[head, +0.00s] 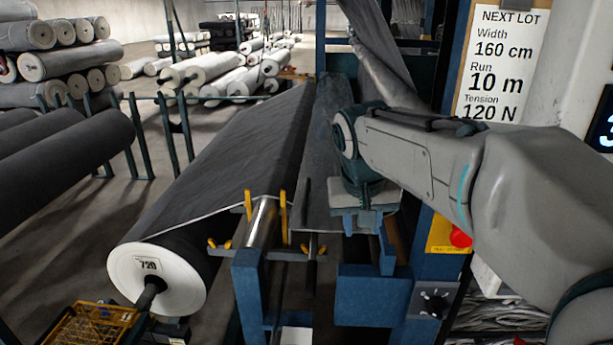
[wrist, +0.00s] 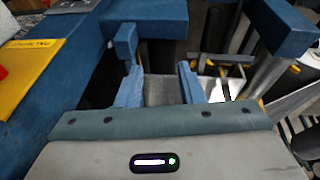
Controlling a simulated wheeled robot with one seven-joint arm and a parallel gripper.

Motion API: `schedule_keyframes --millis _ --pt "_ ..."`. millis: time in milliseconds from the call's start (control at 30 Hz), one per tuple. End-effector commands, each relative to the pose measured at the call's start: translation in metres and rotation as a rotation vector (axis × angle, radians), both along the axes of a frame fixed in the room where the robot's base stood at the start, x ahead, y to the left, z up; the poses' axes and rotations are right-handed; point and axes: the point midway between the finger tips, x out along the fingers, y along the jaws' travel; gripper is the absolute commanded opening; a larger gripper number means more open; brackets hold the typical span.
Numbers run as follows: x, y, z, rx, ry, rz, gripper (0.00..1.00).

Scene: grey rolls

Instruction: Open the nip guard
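A dark grey flat panel (head: 312,205), which may be the nip guard, stands beside the fabric and the rollers; I cannot tell for sure. My gripper (head: 366,245) points down in the head view, to the right of this panel and above a blue box (head: 370,295). In the wrist view, its two blue fingers (wrist: 160,85) stand apart, with a grey surface visible beyond the gap. The gripper is open and I see nothing clamped in it. My arm and gripper hide part of the machine behind them.
A fabric roll (head: 155,275) with a white end lies at the lower left, its web (head: 240,150) running up to the machine. Yellow-tipped brackets (head: 283,215) stand near a steel roller. A red button (head: 460,237) sits on a yellow plate, with a dark knob (head: 434,303) below.

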Motion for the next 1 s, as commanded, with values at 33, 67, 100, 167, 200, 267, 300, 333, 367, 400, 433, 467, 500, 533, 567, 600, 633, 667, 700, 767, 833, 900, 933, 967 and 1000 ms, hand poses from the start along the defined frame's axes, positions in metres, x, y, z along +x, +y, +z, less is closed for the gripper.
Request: schedule_keyframes --millis 33,67,100,167,200,267,300,333,367,400,433,467,500,533,567,600,633,667,700,767,833,900,933,967,1000 --pt "0.019 0.018 0.018 -0.013 -0.008 0.01 0.34" --pt "0.029 0.026 0.027 -0.021 -0.014 0.007 0.34" --pt "0.042 0.039 0.037 -0.031 -0.022 0.005 0.34" --pt "0.059 0.057 0.051 -0.046 -0.036 0.001 0.34" --pt "0.069 0.07 0.06 -0.054 -0.046 -0.003 0.34" --pt "0.081 0.087 0.071 -0.063 -0.061 -0.01 0.34" --pt "0.088 0.097 0.078 -0.07 -0.072 -0.014 0.34" --pt "0.093 0.104 0.082 -0.073 -0.079 -0.018 0.34" --pt "0.097 0.111 0.085 -0.077 -0.084 -0.021 0.34" --pt "0.101 0.119 0.089 -0.08 -0.093 -0.027 0.34" --pt "0.104 0.123 0.092 -0.083 -0.096 -0.03 0.34" --pt "0.106 0.128 0.094 -0.084 -0.101 -0.032 0.34" --pt "0.108 0.132 0.096 -0.086 -0.106 -0.035 0.34" --pt "0.11 0.135 0.097 -0.086 -0.108 -0.038 0.34" --pt "0.111 0.136 0.098 -0.087 -0.11 -0.04 0.34" --pt "0.112 0.138 0.097 -0.089 -0.112 -0.042 0.34" --pt "0.113 0.139 0.096 -0.09 -0.113 -0.043 0.34" --pt "0.114 0.139 0.095 -0.091 -0.113 -0.043 0.34" --pt "0.115 0.138 0.091 -0.09 -0.113 -0.044 0.34" --pt "0.118 0.136 0.084 -0.091 -0.112 -0.044 0.34" --pt "0.122 0.133 0.073 -0.091 -0.111 -0.045 0.34" --pt "0.128 0.13 0.06 -0.091 -0.11 -0.044 0.34" --pt "0.13 0.129 0.054 -0.09 -0.111 -0.044 0.34" --pt "0.132 0.128 0.048 -0.091 -0.11 -0.044 0.34" --pt "0.136 0.126 0.04 -0.091 -0.111 -0.044 0.34"
